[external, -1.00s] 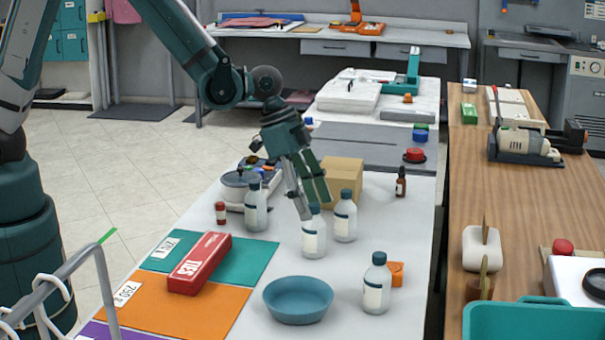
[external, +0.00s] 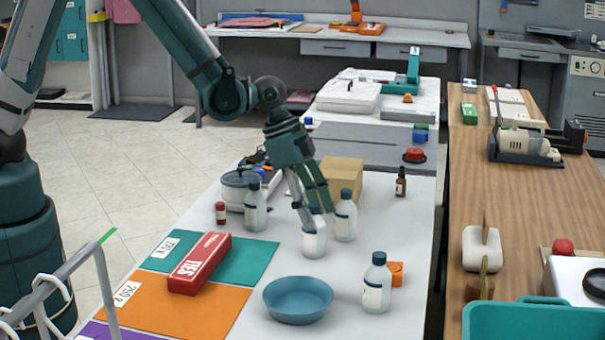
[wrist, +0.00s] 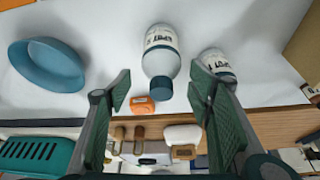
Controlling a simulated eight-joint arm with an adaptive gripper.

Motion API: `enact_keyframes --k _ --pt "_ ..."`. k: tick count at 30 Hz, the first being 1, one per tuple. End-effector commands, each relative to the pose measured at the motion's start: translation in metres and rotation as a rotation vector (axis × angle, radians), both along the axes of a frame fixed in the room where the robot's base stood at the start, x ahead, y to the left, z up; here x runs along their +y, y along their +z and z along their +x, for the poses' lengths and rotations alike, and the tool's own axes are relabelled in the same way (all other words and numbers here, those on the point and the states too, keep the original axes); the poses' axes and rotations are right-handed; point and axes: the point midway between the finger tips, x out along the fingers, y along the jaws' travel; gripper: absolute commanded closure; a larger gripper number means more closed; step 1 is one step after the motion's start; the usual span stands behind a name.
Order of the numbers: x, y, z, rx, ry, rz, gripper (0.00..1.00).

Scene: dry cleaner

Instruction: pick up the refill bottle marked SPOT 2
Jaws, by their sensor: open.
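Several white refill bottles with dark teal caps stand on the light table. One bottle (external: 314,243) is just below my gripper (external: 312,215), which partly covers its top. In the wrist view a bottle (wrist: 160,52) lies centred between my open fingers, its cap towards me. Its label seems to read SPOT with a blurred number, perhaps 2. Another bottle (wrist: 213,62), apparently marked SPOT 1, is to its right, partly behind the right finger. More bottles stand at front right (external: 376,290), behind right (external: 345,222) and behind left (external: 255,212). My gripper holds nothing.
A blue bowl (external: 298,300) is in front. An orange block (external: 396,273) is beside the front-right bottle. A red case (external: 200,264) lies on coloured mats at left. A cardboard box (external: 345,174) stands close behind the bottles. A small brown bottle (external: 401,183) stands farther right.

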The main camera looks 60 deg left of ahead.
Motion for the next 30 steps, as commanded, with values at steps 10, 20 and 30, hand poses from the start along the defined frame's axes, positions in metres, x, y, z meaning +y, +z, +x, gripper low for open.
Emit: enact_keyframes --k 10,20,30 --pt "-0.001 -0.004 0.001 0.0 0.0 0.0 0.48" --pt "-0.008 -0.029 0.008 0.0 0.0 0.0 0.48" --pt "-0.014 -0.048 0.012 0.0 0.0 0.0 0.48"
